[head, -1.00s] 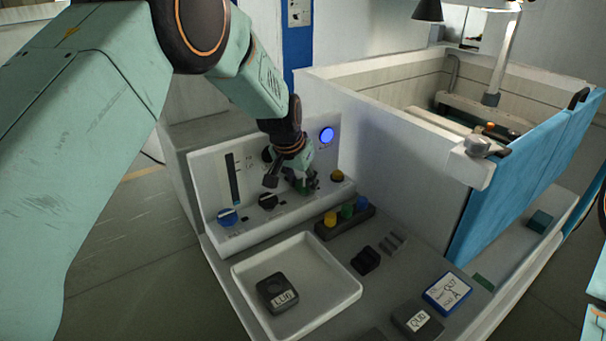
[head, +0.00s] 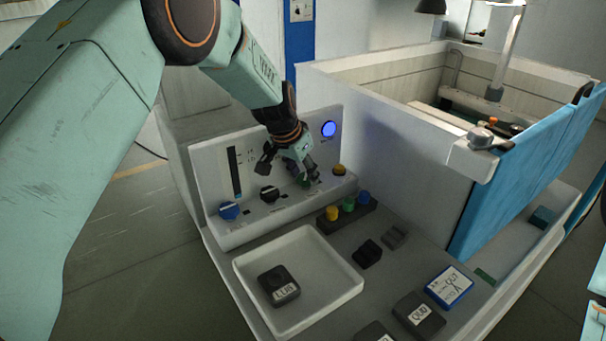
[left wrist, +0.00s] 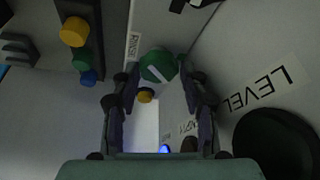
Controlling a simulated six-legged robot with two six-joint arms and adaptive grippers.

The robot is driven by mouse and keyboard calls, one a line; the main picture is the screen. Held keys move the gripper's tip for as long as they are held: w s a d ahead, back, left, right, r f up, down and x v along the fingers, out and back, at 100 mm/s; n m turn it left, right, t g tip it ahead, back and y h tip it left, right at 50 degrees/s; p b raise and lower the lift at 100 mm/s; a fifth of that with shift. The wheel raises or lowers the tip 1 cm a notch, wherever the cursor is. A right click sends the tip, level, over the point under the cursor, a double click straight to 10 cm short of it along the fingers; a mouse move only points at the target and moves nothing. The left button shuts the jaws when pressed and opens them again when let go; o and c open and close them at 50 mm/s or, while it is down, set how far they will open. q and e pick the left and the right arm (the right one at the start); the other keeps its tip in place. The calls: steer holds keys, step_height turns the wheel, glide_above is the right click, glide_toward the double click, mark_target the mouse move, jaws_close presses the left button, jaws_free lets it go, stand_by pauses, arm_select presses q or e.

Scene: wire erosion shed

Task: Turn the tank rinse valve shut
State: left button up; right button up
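The rinse valve is a green round knob with a white pointer line (left wrist: 158,66), beside a label that reads RINSE in the left wrist view. In the head view the knob (head: 304,182) is mostly covered by my left gripper (head: 290,170) at the front of the control panel (head: 212,170). In the left wrist view my left gripper's fingers (left wrist: 160,80) are apart, one on each side of the green knob. A small gap seems to show between fingers and knob; firm contact is not visible.
A black knob (head: 270,193) and a blue knob (head: 229,211) sit left on the panel; a yellow button (head: 339,170) sits right. A block with yellow, green and blue buttons (head: 333,221) stands in front. A white tray (head: 350,292) lies nearer. A blue lamp (head: 328,129) glows.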

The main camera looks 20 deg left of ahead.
arm_select(q)
steer(key=o, duration=0.4)
steer(key=shift+s+r, duration=0.1)
steer(key=shift+s, duration=0.1)
steer(key=shift+c, duration=0.2)
steer(key=v, duration=0.8)
steer(key=shift+d, duration=0.15)
